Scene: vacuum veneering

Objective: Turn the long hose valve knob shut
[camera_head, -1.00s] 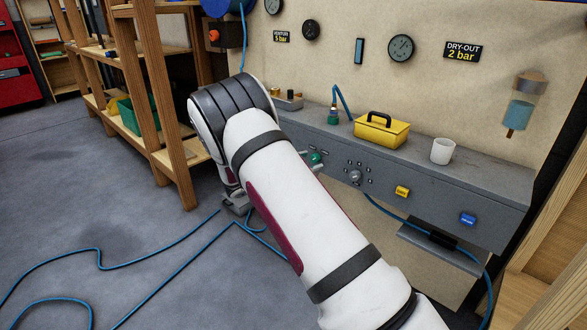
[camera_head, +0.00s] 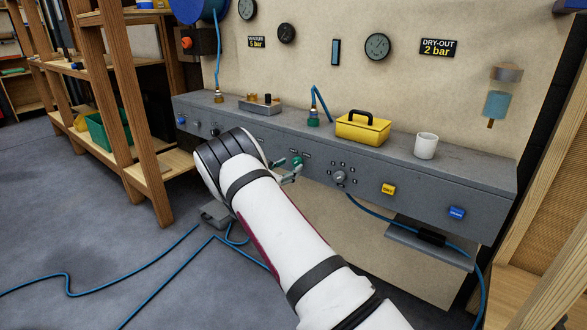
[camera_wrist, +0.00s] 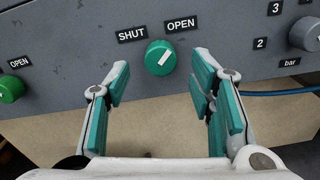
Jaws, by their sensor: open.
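A green round knob (camera_wrist: 158,58) sits on the grey panel between the labels SHUT (camera_wrist: 131,34) and OPEN (camera_wrist: 181,25). Its white mark points up and right, toward OPEN. My gripper (camera_wrist: 161,82) is open, with one teal-padded finger on each side below the knob; I see no clear contact. In the head view the same green knob (camera_head: 297,160) shows beside my gripper (camera_head: 290,174). A second green knob (camera_wrist: 12,88) with an OPEN label is at the left edge of the wrist view. No label naming the long hose is readable.
A grey dial (camera_wrist: 305,34) with numbers is to the right of the knob. The bench (camera_head: 470,182) carries a yellow toolbox (camera_head: 362,130) and a white cup (camera_head: 426,146). A blue hose (camera_head: 375,215) hangs in front. A wooden shelf (camera_head: 150,178) stands left.

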